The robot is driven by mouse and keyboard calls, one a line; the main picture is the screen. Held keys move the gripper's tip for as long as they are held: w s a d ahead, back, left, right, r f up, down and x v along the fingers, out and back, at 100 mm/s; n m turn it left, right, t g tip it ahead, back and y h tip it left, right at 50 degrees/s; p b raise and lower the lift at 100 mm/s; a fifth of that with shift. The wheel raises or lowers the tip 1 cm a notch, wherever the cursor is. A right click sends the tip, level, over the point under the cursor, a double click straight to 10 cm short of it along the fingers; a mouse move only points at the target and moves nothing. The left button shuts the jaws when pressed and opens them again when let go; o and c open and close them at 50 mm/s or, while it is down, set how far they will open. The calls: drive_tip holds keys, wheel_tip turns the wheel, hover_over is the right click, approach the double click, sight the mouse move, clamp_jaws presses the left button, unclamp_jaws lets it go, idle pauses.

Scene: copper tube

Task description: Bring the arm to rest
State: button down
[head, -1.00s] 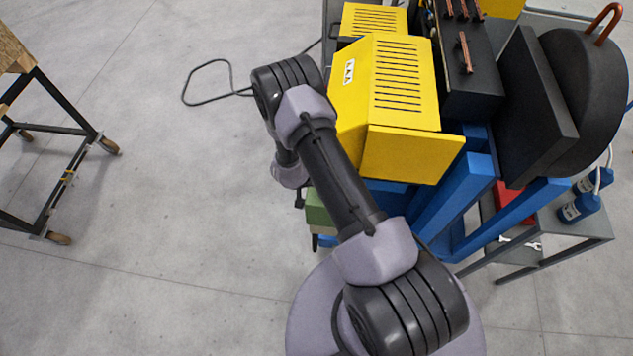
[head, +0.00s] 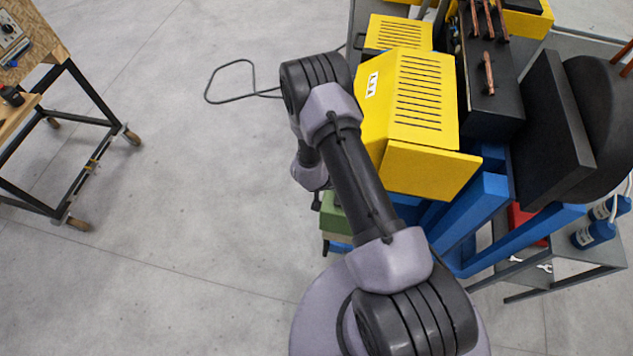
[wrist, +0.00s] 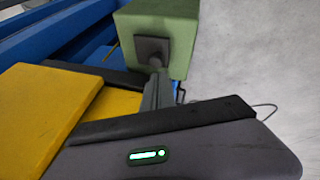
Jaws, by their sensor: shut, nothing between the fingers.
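My arm (head: 354,180) shows in the head view, reaching from the bottom up to a bend beside the yellow housing. My gripper is hidden in the head view, below and behind the arm. In the wrist view, my gripper (wrist: 158,90) is shut and empty, with its grey body and green light at the bottom. A green block (wrist: 185,35) with a dark square plate stands behind the fingers; I cannot tell whether they touch it. The green block (head: 333,212) also shows partly in the head view, beside the blue frame.
The vented yellow housing (head: 418,100) and blue frame (head: 470,215) crowd the arm's right. Copper tubes (head: 488,72) lie on a black box behind. A wooden bench (head: 50,75) stands far left. Open grey floor (head: 200,190) lies left of the arm; a cable (head: 215,72) loops on it.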

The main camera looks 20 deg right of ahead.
drive_tip(key=w+a+r+t+y+b, duration=0.1)
drive_tip(key=w+a+r+b, duration=0.25)
drive_tip(key=a, duration=0.35)
drive_tip(key=w+a+r+t+y+b, duration=0.1)
drive_tip(key=w+a+r+b, duration=0.2)
drive_tip(key=w+a+r, duration=0.25)
drive_tip(key=a+r+t+y+b, duration=0.2)
drive_tip(key=a+r+y+b, duration=0.3)
drive_tip(key=r+b, duration=0.4)
drive_tip(key=s+a+r+y+b, duration=0.1)
drive_tip(key=s+a+r+b, duration=0.1)
drive_tip(key=s+r+b, duration=0.7)
drive_tip(key=s+d+f+b, duration=0.2)
drive_tip(key=s+f+b, duration=0.1)
drive_tip(key=s, duration=0.7)
drive_tip(key=s+d+f+h+b, duration=0.1)
drive_tip(key=s+d+f+b, duration=0.1)
drive_tip(key=s, duration=0.8)
drive_tip(key=shift+s+d+f+m+b, duration=0.2)
drive_tip(key=shift+f+m+b, duration=0.1)
drive_tip(key=shift+f+b, duration=0.55)
